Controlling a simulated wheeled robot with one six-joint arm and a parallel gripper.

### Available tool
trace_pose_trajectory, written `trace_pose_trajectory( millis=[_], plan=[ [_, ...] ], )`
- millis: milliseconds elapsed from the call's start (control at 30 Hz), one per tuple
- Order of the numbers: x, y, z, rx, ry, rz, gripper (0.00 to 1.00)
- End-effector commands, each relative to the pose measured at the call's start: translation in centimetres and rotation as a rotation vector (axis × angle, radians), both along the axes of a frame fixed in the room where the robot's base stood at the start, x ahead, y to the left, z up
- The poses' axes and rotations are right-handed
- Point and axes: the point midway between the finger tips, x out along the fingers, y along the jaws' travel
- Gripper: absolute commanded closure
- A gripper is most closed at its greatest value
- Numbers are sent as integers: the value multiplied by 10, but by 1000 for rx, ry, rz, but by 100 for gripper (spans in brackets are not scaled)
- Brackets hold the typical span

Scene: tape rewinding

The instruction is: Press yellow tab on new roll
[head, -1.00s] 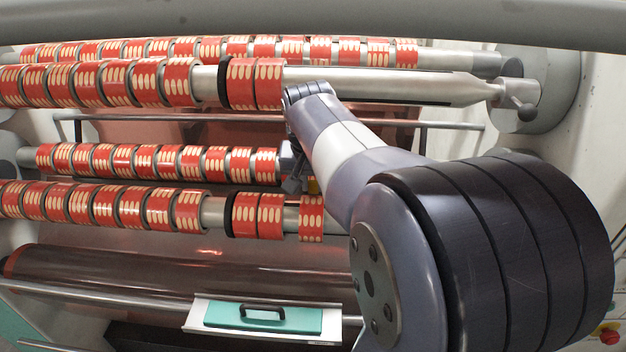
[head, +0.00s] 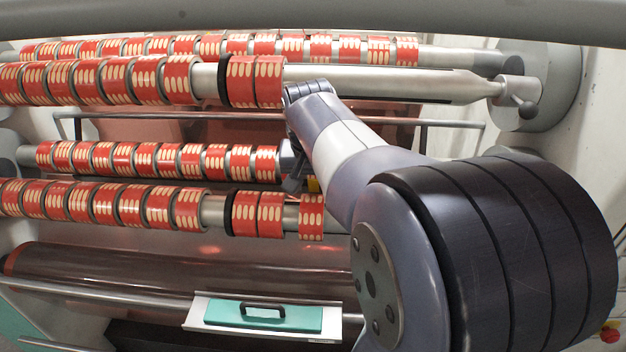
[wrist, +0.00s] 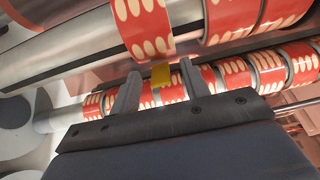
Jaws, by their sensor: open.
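The new roll (head: 311,220) is a red roll with cream ovals at the right end of the lower front shaft, standing apart from its neighbours. In the wrist view the roll (wrist: 143,28) is at the top, and the yellow tab (wrist: 160,74) hangs from its edge. The tab shows as a small yellow patch in the head view (head: 313,185). My gripper (wrist: 160,68) is open and empty, with one finger on each side of the tab in the picture. I cannot tell whether it touches. In the head view my gripper (head: 294,168) is partly hidden by my arm.
More red rolls (head: 120,80) sit on several parallel shafts. The upper shaft's bare end (head: 390,84) runs close behind my forearm. A teal tray with a black handle (head: 225,315) lies below. A thin grey rail (head: 450,124) crosses behind my arm.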

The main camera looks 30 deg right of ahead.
Motion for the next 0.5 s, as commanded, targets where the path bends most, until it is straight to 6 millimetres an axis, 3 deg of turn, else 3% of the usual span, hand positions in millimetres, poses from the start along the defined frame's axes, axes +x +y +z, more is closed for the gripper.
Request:
trace_pose_trajectory(
  millis=[167,500],
  plan=[
    [-4,4,18,-1,-5,1,56],
    [-25,17,80,-1,-4,1,56]
  ],
)
